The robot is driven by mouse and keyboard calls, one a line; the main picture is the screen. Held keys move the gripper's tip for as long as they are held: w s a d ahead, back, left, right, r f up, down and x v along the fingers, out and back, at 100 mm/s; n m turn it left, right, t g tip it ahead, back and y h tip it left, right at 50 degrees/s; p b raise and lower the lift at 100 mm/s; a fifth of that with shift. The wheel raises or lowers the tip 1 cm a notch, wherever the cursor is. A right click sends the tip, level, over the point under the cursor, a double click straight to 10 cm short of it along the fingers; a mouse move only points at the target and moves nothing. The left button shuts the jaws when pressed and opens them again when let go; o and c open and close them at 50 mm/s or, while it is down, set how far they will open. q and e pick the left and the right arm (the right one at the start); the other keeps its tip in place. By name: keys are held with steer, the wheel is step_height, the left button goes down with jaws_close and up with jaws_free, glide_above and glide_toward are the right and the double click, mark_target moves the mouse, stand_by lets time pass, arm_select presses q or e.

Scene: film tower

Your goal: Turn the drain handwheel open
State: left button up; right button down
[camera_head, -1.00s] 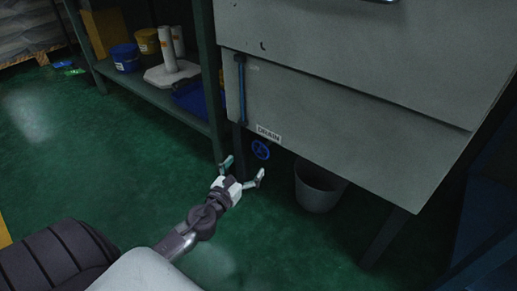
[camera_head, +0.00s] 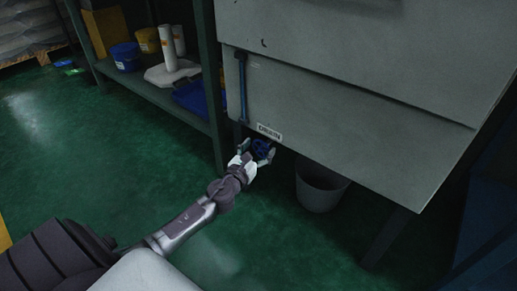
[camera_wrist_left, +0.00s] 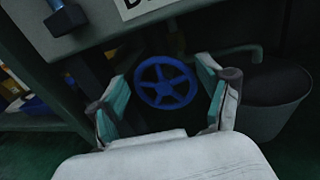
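The blue drain handwheel (camera_head: 260,148) sits under the grey tank's lower edge, just below the DRAIN label (camera_head: 269,132). My left gripper (camera_head: 257,152) is open, with one finger on each side of the wheel. In the left wrist view the spoked handwheel (camera_wrist_left: 165,82) shows between the two teal-padded fingertips (camera_wrist_left: 166,95). A gap shows between each finger and the rim, so the gripper is not closed on it. My right gripper is not in view.
A grey bucket (camera_head: 319,187) stands on the floor to the right, below the tank (camera_head: 340,110). Green floor (camera_head: 110,165) is free at the left.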

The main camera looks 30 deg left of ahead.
arm_select(q)
steer(key=c, duration=0.7)
steer(key=shift+a+r, duration=0.1)
steer(key=shift+a, duration=0.05)
steer(key=shift+c, duration=0.2)
